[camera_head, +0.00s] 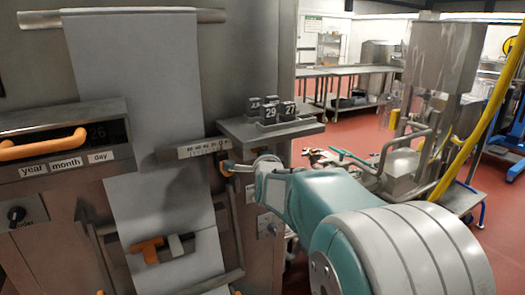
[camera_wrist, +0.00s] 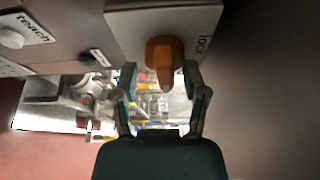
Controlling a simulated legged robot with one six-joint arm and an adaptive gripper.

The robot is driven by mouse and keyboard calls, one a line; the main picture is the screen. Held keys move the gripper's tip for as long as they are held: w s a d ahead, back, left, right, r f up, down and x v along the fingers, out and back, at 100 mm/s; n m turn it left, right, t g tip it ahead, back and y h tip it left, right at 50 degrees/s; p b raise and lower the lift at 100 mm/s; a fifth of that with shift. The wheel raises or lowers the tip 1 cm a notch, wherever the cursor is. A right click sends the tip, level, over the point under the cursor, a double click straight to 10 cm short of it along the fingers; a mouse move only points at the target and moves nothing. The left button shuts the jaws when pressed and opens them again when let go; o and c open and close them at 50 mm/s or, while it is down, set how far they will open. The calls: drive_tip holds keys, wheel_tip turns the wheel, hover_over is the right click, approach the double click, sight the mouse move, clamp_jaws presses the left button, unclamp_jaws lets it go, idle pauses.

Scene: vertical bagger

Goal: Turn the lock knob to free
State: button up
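The orange lock knob (camera_wrist: 164,58) sits on a grey panel (camera_wrist: 135,22) beside the printed word "lock". My gripper (camera_wrist: 160,76) is open in the wrist view, with one finger on each side of the knob's lower part. The fingertips are close to the knob, but I cannot tell whether they touch it. In the head view my gripper (camera_head: 243,168) is at the machine's front, under a small grey shelf. Small orange parts show around it there, but which one is the lock knob is unclear.
A grey shelf (camera_head: 270,130) with date blocks (camera_head: 270,112) stands just above my gripper. A drawer with an orange handle (camera_head: 42,145) is at left. A white knob (camera_wrist: 11,38) marked "teach" is at upper left in the wrist view.

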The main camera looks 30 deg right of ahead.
drive_tip(key=shift+s, duration=0.1)
drive_tip(key=v, duration=1.1)
drive_tip(key=shift+s+a, duration=0.15)
drive_tip(key=shift+s, duration=0.2)
drive_tip(key=s+a+f+n+g+y, duration=0.5)
drive_tip(key=s+a+f+n+y, duration=0.15)
drive_tip(key=s+a+n, duration=0.45)
drive_tip(key=s+a+f+n+g, duration=0.2)
drive_tip(key=s+f+n+g, duration=0.3)
drive_tip(key=s+n, duration=0.6)
drive_tip(key=shift+s+a+f+g, duration=0.15)
drive_tip(key=shift+s+f+g, duration=0.15)
drive_tip(key=shift+g, duration=0.2)
